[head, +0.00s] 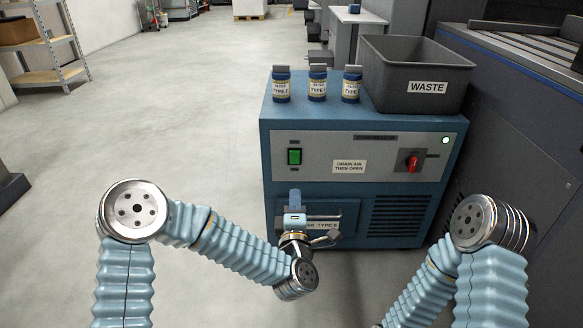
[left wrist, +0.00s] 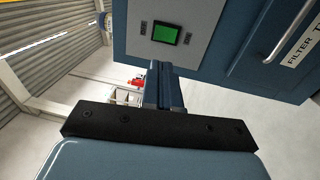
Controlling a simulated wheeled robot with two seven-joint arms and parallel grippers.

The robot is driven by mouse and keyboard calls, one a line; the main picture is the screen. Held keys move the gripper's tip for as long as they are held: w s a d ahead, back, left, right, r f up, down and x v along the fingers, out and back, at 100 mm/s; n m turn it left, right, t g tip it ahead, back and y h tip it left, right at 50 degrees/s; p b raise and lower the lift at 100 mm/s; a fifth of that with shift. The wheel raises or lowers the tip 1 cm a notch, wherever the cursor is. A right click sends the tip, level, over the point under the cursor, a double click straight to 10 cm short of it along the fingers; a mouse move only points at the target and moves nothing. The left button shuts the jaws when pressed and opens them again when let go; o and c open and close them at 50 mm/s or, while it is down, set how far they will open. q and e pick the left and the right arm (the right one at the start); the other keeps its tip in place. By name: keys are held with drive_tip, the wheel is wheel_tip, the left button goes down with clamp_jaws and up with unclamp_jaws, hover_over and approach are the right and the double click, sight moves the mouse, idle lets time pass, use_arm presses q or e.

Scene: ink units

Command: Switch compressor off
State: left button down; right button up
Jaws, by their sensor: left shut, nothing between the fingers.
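The compressor (head: 365,130) is a blue cabinet with a grey front panel. A lit green switch (head: 294,156) sits at the left of the panel; it also shows in the left wrist view (left wrist: 166,34). A red rotary knob (head: 412,162) sits at the panel's right, and a small pale lamp (head: 445,140) glows above it. My left gripper (head: 294,194) is shut and empty, in front of the cabinet and just below the green switch in the picture. Its closed fingers (left wrist: 164,84) point toward the panel, apparently apart from the switch. My right gripper is out of view.
Several filters, including a blue one (head: 317,84), and a grey waste bin (head: 418,75) stand on the cabinet. A label (head: 349,167) reads "DRAIN AIR THEN OPEN". A filter door with a handle (head: 324,218) is behind my left gripper.

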sight(295, 154)
use_arm(q)
drive_tip(key=w, duration=0.4)
drive_tip(key=w+r, duration=0.1)
drive_tip(key=w, duration=0.4)
drive_tip(key=w+b, duration=0.1)
drive_tip(key=w, duration=0.3)
drive_tip(key=shift+w+r, duration=0.35)
drive_tip(key=shift+w, duration=0.05)
drive_tip(key=shift+w+r+g+p, duration=0.25)
drive_tip(key=shift+r+p, duration=0.15)
drive_tip(key=shift+p, duration=0.25)
drive_tip(key=shift+w+r+g+p, duration=0.1)
drive_tip(key=shift+r+g+p, duration=0.2)
drive_tip(key=shift+p, duration=0.3)
drive_tip(key=shift+a+f, duration=0.15)
drive_tip(key=shift+f, duration=0.15)
drive_tip(key=shift+b, duration=0.3)
